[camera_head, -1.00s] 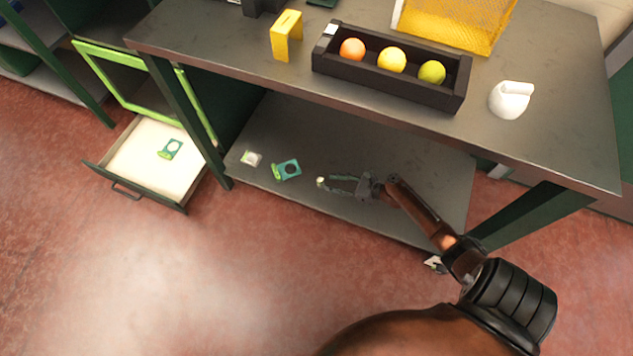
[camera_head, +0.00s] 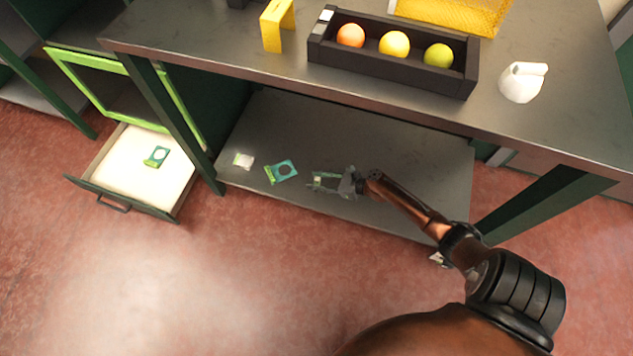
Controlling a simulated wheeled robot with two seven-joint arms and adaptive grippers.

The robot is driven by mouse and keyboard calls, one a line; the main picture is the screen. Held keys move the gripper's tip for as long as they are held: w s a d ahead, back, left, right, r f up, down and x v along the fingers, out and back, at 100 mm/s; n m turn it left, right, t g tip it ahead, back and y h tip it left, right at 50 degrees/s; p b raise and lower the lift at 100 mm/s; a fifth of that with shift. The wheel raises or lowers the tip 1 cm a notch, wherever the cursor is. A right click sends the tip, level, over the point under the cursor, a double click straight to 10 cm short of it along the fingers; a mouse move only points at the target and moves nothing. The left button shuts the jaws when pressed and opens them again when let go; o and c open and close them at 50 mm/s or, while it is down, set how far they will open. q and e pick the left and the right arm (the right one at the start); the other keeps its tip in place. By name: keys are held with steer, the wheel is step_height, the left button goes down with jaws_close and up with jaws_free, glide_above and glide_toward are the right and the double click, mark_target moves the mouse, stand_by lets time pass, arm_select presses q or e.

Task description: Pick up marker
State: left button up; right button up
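My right gripper (camera_head: 322,182) reaches over the lower shelf, its fingers pointing left and spread apart. A small pale thing (camera_head: 317,181) shows between or just under its fingertips; I cannot tell whether they touch it. No thing is clearly recognisable as a marker. A teal and green flat piece with a round pale centre (camera_head: 282,172) lies on the shelf left of the gripper. A small white and green piece (camera_head: 243,160) lies farther left. A similar teal and green piece (camera_head: 157,157) lies in the open drawer. My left gripper is out of view.
The dark tabletop (camera_head: 210,45) overhangs the lower shelf (camera_head: 400,150). On top stand a black tray (camera_head: 385,72) with three coloured balls, a yellow bracket (camera_head: 278,25), a yellow mesh basket (camera_head: 455,15) and a white object (camera_head: 521,85). The drawer (camera_head: 130,180) juts out at left.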

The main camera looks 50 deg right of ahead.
steer(key=shift+c, duration=0.7)
jaws_close()
steer(key=shift+r, duration=0.15)
